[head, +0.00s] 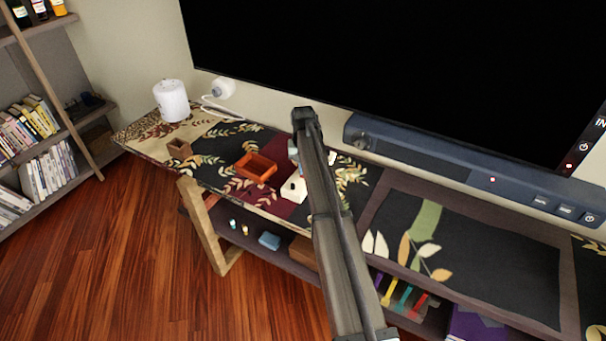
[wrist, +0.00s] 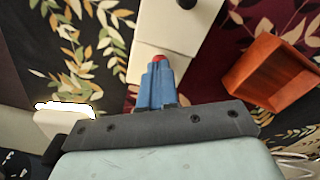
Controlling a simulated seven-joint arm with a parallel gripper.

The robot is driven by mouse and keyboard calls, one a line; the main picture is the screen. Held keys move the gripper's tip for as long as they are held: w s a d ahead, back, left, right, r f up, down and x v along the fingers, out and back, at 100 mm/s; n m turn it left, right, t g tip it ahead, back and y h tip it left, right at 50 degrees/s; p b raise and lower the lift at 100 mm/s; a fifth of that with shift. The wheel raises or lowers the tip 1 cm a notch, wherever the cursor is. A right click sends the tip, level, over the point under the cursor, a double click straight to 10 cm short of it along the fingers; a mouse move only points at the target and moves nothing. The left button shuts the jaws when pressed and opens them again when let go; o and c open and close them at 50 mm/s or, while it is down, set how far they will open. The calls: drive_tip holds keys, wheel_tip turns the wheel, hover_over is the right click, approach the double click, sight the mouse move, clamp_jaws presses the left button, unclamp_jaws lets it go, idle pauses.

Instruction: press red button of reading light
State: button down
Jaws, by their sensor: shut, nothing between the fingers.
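The red button (wrist: 157,58) shows in the wrist view just past the tips of my gripper (wrist: 158,66). It sits on a white base (wrist: 142,60), which joins a white block (wrist: 172,24) with a black knob. In the head view the white body (head: 293,190) stands on the patterned console top, partly hidden by my arm. My gripper's blue fingers are shut together and empty, right at the button. The fingertips hide part of the button, so I cannot tell whether they touch it.
An orange tray (head: 255,167) lies left of the white body; it also shows in the wrist view (wrist: 268,72). A dark soundbar (head: 430,155) runs behind, below a large black screen (head: 390,70).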

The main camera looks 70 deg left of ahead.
drive_tip(key=shift+f, duration=0.45)
idle(0.5)
drive_tip(key=shift+r, duration=3.5)
drive_tip(key=shift+d, duration=0.1)
